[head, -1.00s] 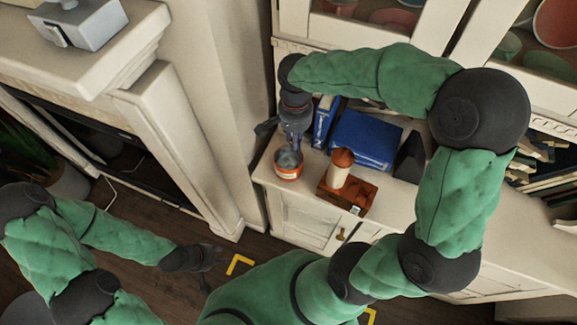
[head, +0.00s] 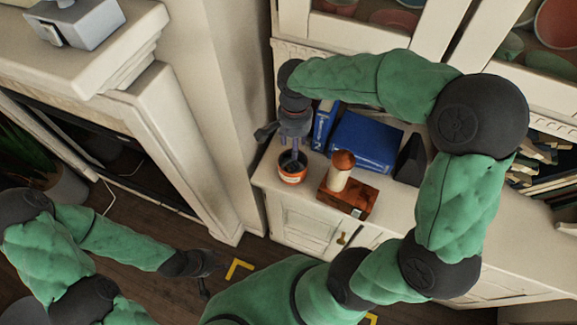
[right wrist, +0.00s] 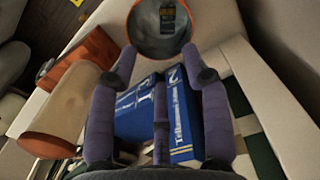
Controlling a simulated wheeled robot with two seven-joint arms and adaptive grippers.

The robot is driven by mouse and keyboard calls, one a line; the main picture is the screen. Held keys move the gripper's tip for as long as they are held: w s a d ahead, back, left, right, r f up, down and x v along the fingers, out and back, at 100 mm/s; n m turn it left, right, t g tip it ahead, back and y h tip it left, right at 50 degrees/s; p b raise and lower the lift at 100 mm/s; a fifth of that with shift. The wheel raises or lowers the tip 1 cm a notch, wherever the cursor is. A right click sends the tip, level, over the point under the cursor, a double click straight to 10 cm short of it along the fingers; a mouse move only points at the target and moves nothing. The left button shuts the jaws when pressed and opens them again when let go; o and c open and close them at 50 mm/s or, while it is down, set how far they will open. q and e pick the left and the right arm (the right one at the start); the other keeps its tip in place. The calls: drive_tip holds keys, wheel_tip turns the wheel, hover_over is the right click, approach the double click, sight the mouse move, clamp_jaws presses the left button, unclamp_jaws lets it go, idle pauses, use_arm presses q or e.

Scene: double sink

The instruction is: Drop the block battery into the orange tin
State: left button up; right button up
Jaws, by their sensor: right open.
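The orange tin (head: 292,178) stands on the cabinet top near its left end. It also shows at the top of the right wrist view (right wrist: 137,32), its mouth toward the camera. A dark block with yellowish markings, which looks like the block battery (right wrist: 168,18), is inside the tin against its grey interior. My right gripper (right wrist: 159,58) is open, its purple-grey fingers spread near the tin's rim with nothing between them. In the head view my right gripper (head: 293,152) is over the tin. My left gripper (head: 203,264) hangs low over the floor; its jaw state is unclear.
A brown wooden box (head: 347,197) with a cream, red-topped cylinder (head: 340,172) stands just right of the tin. Blue books (head: 365,142) are behind, with a dark wedge (head: 410,160) to their right. A wall pillar rises at left.

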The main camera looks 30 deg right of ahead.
wheel_tip(320, 180, up, 12)
drive_tip(key=shift+f, duration=0.2)
idle(0.6)
